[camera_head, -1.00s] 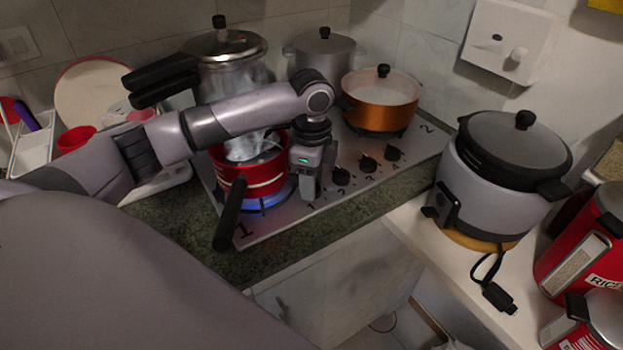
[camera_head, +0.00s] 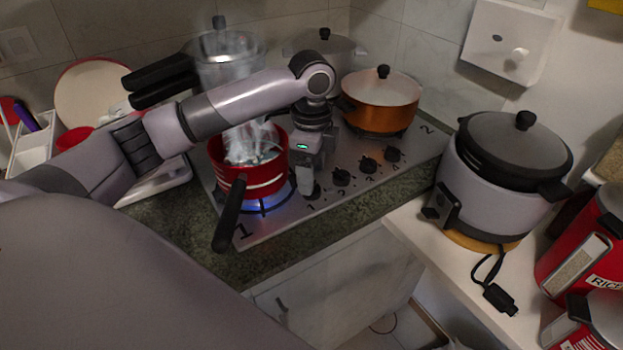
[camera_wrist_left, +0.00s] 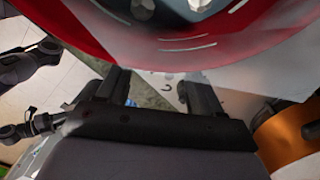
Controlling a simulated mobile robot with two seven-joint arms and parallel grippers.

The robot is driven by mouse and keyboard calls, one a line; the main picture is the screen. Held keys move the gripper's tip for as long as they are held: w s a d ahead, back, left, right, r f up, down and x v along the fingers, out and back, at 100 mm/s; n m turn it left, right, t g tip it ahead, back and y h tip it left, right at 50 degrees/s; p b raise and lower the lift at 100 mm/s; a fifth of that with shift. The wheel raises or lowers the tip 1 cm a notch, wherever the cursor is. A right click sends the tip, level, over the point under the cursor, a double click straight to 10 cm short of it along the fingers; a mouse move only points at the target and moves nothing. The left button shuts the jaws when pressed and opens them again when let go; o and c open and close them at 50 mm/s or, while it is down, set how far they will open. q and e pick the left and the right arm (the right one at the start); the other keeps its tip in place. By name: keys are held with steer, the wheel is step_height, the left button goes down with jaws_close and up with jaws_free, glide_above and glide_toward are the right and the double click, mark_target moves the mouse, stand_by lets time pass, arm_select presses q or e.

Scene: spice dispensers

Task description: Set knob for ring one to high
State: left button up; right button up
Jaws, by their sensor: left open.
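The stove (camera_head: 330,212) has a row of black knobs along its front, numbered 1 to 4. The knob for ring one (camera_head: 315,191), above the mark 1, is mostly hidden by my left gripper; its setting cannot be read. My left gripper (camera_head: 305,188) points down at this knob, open; whether it touches the knob is unclear. In the left wrist view its two dark fingers (camera_wrist_left: 157,92) are spread apart. The red pot (camera_head: 264,176) steams on ring one over a blue flame, just left of the gripper. Its red side (camera_wrist_left: 120,35) fills the top of the wrist view.
The knobs for rings two (camera_head: 341,177), three (camera_head: 368,165) and four (camera_head: 392,154) are close on the right. An orange pot (camera_head: 380,115) and a rice cooker (camera_head: 495,200) stand farther right.

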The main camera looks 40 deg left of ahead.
arm_select(q)
step_height(320, 180, up, 4)
steer(key=shift+r, duration=0.15)
steer(key=shift+s+d, duration=0.1)
stand_by(0.5)
